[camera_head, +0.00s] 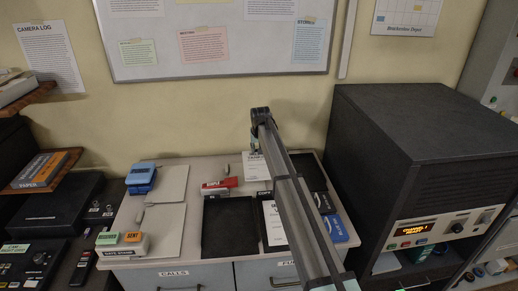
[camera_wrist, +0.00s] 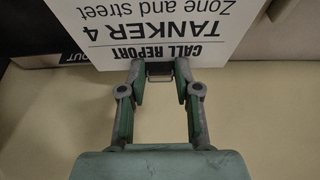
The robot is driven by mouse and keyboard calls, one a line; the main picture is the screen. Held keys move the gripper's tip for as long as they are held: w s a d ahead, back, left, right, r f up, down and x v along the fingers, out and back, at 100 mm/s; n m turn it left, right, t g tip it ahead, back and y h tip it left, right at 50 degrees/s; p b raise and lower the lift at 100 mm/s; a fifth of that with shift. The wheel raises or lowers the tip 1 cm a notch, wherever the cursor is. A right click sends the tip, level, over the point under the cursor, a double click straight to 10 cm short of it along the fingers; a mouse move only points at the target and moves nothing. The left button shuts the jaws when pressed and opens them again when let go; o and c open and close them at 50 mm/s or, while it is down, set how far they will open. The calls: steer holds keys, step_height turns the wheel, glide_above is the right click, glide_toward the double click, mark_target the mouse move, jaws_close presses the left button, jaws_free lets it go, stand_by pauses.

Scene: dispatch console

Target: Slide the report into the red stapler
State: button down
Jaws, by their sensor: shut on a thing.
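The report (camera_wrist: 155,30) is a white sheet headed "CALL REPORT, TANKER 4", upside down in the wrist view. My gripper (camera_wrist: 159,75) is shut on it at a small dark clip-like piece on its edge. In the head view, my gripper (camera_head: 257,146) is above the back of the desk, and a white sheet (camera_head: 254,170) shows just below it, partly hidden by my arm. The red stapler (camera_head: 219,186) lies on the desk to the left of that sheet, apart from it.
A blue item (camera_head: 336,228) lies near the large dark cabinet (camera_head: 400,130). A whiteboard (camera_head: 220,70) hangs behind.

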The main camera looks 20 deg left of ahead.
steer(key=shift+s+a+f+b, duration=0.15)
steer(key=shift+f+b, duration=0.25)
steer(key=shift+f, duration=1.1)
steer(key=shift+a+f+b, duration=0.1)
steer(key=shift+f+b, duration=0.25)
steer(key=shift+f, duration=1.1)
steer(key=shift+s+a+f, duration=0.1)
steer(key=shift+s+a, duration=0.25)
steer(key=shift+a, duration=0.35)
steer(key=shift+s+a+r, duration=0.1)
steer(key=shift+s+a, duration=0.3)
steer(key=shift+a, duration=0.25)
steer(key=shift+s+a+f, duration=0.1)
steer(key=shift+s+a, duration=0.25)
steer(key=shift+a, duration=0.35)
steer(key=shift+s+a+f+b, duration=0.15)
steer(key=shift+s+a+b, duration=0.2)
steer(key=shift+a+b, duration=0.25)
steer(key=c, duration=0.7)
jaws_free()
steer(key=shift+a, duration=0.1)
steer(key=shift+c, duration=0.2)
steer(key=shift+o, duration=0.3)
steer(key=o, duration=0.5)
